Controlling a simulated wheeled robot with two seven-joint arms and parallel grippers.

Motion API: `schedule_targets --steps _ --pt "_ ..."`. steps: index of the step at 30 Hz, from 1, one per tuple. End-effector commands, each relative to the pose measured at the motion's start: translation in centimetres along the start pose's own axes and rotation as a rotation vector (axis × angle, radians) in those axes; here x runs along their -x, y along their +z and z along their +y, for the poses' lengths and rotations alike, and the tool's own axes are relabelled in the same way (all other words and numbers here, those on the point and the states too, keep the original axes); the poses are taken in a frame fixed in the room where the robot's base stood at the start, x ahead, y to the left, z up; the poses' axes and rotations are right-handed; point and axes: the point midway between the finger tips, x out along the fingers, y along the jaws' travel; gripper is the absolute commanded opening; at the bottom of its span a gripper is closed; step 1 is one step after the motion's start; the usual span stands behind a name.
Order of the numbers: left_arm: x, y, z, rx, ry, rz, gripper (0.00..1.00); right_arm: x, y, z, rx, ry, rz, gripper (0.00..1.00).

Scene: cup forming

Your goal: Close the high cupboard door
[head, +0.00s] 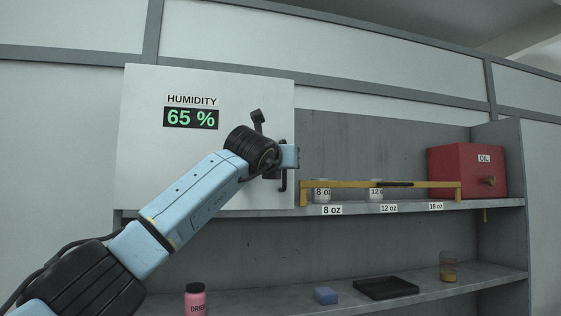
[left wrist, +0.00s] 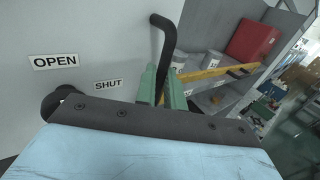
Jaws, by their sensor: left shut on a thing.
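The high cupboard door (head: 205,130) is a flat pale panel with a "HUMIDITY 65 %" sign. It covers the left part of the upper shelf, and the right part is uncovered. Its dark bar handle (head: 284,182) is near the door's right edge. My left gripper (head: 290,156) reaches the handle from the left. In the left wrist view, the green fingers (left wrist: 165,88) are shut around the handle (left wrist: 161,40), hiding its lower part. "OPEN" (left wrist: 54,62) and "SHUT" (left wrist: 108,84) labels are left of the handle there. My right gripper is not in view.
A yellow rail (head: 340,184) with cups behind it and a red "OIL" box (head: 465,172) stand on the upper shelf. Below are a pink bottle (head: 195,300), blue block (head: 325,295), black tray (head: 386,288) and amber-bottomed glass (head: 448,267).

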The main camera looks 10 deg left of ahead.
Motion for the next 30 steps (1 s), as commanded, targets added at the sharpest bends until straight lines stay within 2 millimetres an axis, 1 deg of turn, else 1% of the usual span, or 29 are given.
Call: schedule_targets --steps 1,6,20,23,26,30 --pt "0.1 0.3 -1.0 -0.004 -0.019 -0.012 0.12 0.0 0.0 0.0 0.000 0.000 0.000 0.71" --pt "0.1 0.3 -0.9 -0.004 -0.017 -0.010 0.33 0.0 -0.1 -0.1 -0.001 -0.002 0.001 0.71" --pt "0.3 0.1 -0.3 -0.002 -0.007 -0.006 0.33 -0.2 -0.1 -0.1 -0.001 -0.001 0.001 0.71" --pt "0.9 0.0 -0.3 -0.001 -0.008 -0.008 0.33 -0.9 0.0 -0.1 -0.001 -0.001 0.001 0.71" --pt "2.2 -0.2 -0.3 -0.003 -0.009 -0.009 0.33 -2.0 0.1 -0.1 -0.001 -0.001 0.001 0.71" --pt "4.9 -0.3 -0.3 -0.003 -0.008 -0.011 0.33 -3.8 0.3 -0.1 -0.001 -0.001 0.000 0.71"
